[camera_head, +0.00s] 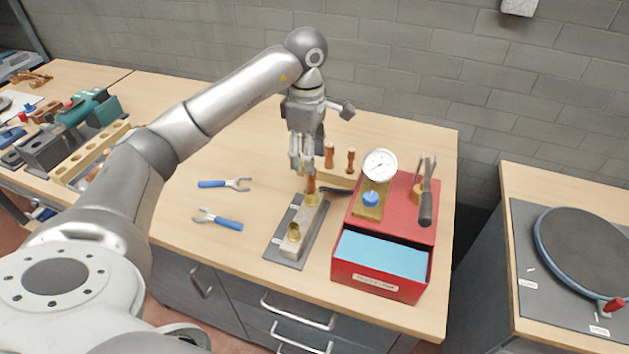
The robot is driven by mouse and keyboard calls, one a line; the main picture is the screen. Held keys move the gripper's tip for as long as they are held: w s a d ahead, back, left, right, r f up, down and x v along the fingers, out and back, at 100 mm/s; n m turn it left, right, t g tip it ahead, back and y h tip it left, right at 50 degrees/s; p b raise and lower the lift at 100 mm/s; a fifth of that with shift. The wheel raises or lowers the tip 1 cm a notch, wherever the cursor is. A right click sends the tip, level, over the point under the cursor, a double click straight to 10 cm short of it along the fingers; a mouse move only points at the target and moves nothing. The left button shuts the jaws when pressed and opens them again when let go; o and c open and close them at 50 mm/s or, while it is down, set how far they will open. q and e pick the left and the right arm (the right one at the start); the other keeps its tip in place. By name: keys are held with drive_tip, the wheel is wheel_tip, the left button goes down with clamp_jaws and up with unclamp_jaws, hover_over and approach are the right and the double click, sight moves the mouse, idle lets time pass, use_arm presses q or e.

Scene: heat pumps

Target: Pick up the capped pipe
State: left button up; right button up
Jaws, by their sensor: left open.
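My left gripper (303,166) points down over the workbench and is open. Its fingertips are at the upper part of a copper pipe (311,187). This pipe stands upright in a brass fitting at the far end of a metal block on a grey plate (276,249). The fingers hide its top, so I cannot tell whether it is capped or touched. Two more short copper pipes (329,155) (350,160) stand upright in a wooden rack (341,178) just behind and to the right of the gripper. My right gripper is out of view.
A red box (391,227) with a pressure gauge (380,166) and a tool with a dark handle (425,208) stands close on the right. A brass socket (294,232) is at the block's near end.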

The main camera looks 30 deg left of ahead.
sight(311, 180)
use_arm(q)
wheel_tip(311, 180, down, 2)
drive_tip(key=shift+f, duration=0.1)
drive_tip(key=f+p, duration=0.2)
drive_tip(key=f, duration=0.1)
drive_tip(key=d+f+p, duration=0.1)
drive_tip(key=f, duration=0.1)
drive_tip(key=shift+s, duration=0.1)
drive_tip(key=shift+f, duration=0.35)
clamp_jaws()
drive_tip(key=shift+r, duration=0.1)
